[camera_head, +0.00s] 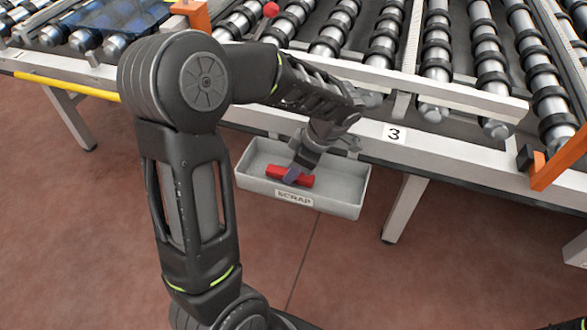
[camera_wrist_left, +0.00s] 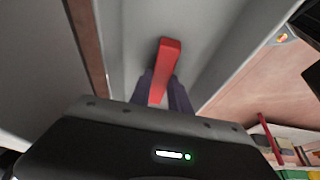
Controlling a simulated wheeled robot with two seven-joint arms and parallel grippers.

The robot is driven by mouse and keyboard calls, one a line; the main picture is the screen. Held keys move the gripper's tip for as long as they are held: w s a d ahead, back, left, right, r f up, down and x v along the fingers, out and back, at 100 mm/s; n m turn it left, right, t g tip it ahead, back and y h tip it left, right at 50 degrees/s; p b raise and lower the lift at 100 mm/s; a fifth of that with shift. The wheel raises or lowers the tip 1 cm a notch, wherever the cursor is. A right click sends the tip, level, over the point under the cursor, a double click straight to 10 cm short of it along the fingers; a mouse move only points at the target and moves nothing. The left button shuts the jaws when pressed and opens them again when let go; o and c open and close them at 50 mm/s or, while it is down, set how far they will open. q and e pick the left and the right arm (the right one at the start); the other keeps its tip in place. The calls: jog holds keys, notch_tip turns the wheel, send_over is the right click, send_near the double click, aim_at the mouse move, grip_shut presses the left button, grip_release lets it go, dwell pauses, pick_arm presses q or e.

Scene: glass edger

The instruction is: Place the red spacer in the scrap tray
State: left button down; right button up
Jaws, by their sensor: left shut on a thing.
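The red spacer (camera_head: 289,176) is a short red bar. My left gripper (camera_head: 292,174) is shut on it, over the grey scrap tray (camera_head: 340,192) labelled SCRAP. In the head view the spacer shows inside the tray's outline; I cannot tell whether it touches the tray floor. In the left wrist view the spacer (camera_wrist_left: 166,65) sticks out between the two dark fingers (camera_wrist_left: 163,92), with grey tray surfaces around it. My right gripper is not in view.
The tray hangs at the front of a roller conveyor (camera_head: 436,60), beside a label reading 3 (camera_head: 393,134). An orange bracket (camera_head: 560,160) stands at the right. A red knob (camera_head: 271,9) is at the back. The reddish floor in front is clear.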

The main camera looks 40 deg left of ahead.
pick_arm(q)
jog(key=shift+f, duration=0.15)
jog(key=c, duration=1.2)
grip_release()
jog(key=shift+c, duration=0.2)
jog(key=shift+r, duration=0.2)
jog(key=p+v, duration=0.1)
jog(key=v, duration=1.1)
